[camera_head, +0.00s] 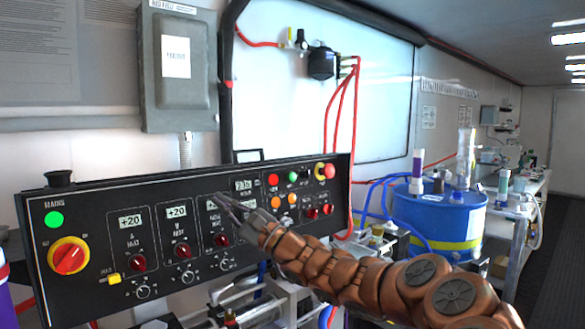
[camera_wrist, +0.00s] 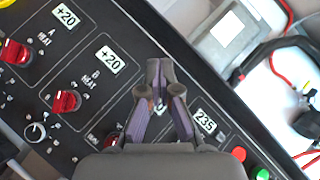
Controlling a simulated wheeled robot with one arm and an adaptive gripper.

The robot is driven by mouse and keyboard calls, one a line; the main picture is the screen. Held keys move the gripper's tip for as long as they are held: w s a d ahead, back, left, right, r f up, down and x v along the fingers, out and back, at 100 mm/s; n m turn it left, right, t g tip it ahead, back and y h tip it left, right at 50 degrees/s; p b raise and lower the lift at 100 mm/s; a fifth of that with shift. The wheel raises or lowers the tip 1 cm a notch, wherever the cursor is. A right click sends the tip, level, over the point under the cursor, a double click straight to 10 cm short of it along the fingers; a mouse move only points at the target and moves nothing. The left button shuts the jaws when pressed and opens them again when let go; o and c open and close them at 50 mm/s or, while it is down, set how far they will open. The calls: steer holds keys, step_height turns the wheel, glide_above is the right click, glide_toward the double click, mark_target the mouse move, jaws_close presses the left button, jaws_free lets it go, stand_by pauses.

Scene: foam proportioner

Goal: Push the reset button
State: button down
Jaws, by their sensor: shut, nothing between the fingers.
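The black control panel (camera_head: 100,200) runs across the lower left of the head view. Its right end carries small round buttons: a red one (camera_head: 273,179), a green one (camera_head: 293,177), orange ones (camera_head: 277,202) and a red one on yellow (camera_head: 320,171). I cannot read which is the reset button. My gripper (camera_head: 222,198) is shut and empty, in front of the panel's middle displays and left of these buttons. In the wrist view my gripper (camera_wrist: 160,75) covers part of the panel; a red button (camera_wrist: 239,153) and a green button (camera_wrist: 262,174) show at lower right. Contact cannot be told.
A large red and yellow mains switch (camera_head: 69,256) and red knobs (camera_head: 138,262) are on the panel's left. A grey box (camera_head: 178,70) hangs on the wall behind. A blue drum (camera_head: 440,222) with hoses stands to the right.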

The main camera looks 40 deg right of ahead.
mark_target(292, 177)
steer(key=s+d+r+m+t+h+p, duration=0.1)
steer(key=s+d+m+h+p, duration=0.1)
steer(key=d+m+h, duration=0.5)
steer(key=s+d+r+m+t+h+p, duration=0.1)
steer(key=d+m+h, duration=0.6)
steer(key=d, duration=1.2)
steer(key=s+h+p, duration=0.1)
steer(key=h+p, duration=0.1)
steer(key=h, duration=0.1)
steer(key=shift+s+d+r+m, duration=0.3)
steer(key=shift+s+d, duration=0.05)
steer(key=shift+s, duration=0.05)
steer(key=w+f+p, duration=0.1)
steer(key=w+p, duration=0.3)
steer(key=w, duration=0.4)
steer(key=shift+w+f+p, duration=0.25)
steer(key=shift+w+p, duration=0.05)
steer(key=shift+p, duration=0.05)
steer(key=shift+w, duration=0.2)
steer(key=shift+w+d+f, duration=0.1)
steer(key=shift+w, duration=0.15)
